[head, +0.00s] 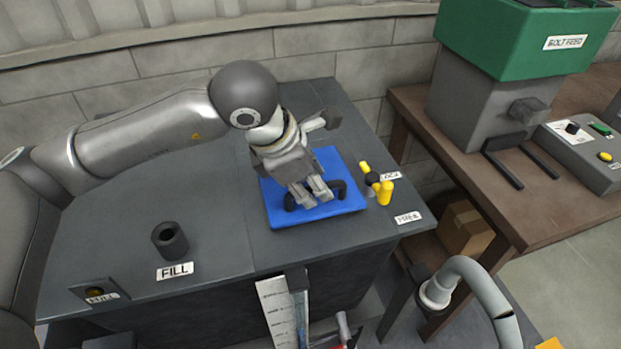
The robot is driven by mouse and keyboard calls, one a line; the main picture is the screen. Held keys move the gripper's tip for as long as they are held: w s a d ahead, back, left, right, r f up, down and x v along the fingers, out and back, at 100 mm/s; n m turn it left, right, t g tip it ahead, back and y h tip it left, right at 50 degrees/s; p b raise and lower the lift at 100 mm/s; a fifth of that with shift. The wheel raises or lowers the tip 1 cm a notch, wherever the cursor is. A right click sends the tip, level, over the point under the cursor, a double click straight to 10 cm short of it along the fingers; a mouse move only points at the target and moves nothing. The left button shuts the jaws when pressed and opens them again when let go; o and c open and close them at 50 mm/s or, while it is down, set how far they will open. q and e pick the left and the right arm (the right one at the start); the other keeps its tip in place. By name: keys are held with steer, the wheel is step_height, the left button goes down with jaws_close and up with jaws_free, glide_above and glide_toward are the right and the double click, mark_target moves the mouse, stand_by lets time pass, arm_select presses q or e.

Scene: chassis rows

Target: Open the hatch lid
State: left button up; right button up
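The hatch lid is a blue square panel (275,215) lying flat on the dark grey cabinet top. A black bar handle (339,188) stands on it, its middle hidden behind my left gripper. My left gripper (311,193) points down at the handle, its fingertips at the middle of the bar. Its fingers look a little apart, but I cannot tell whether they are closed on the bar. My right gripper is not in view.
Yellow-ended valve handles (384,192) stand right of the lid. A black FILL socket (170,240) is at front left of the cabinet top (215,230). A green bolt feed hopper (515,40) stands on the brown table at right. A grey curved pipe (475,275) is at lower right.

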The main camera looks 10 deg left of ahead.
arm_select(q)
steer(key=shift+c, duration=0.2)
jaws_close()
stand_by(0.3)
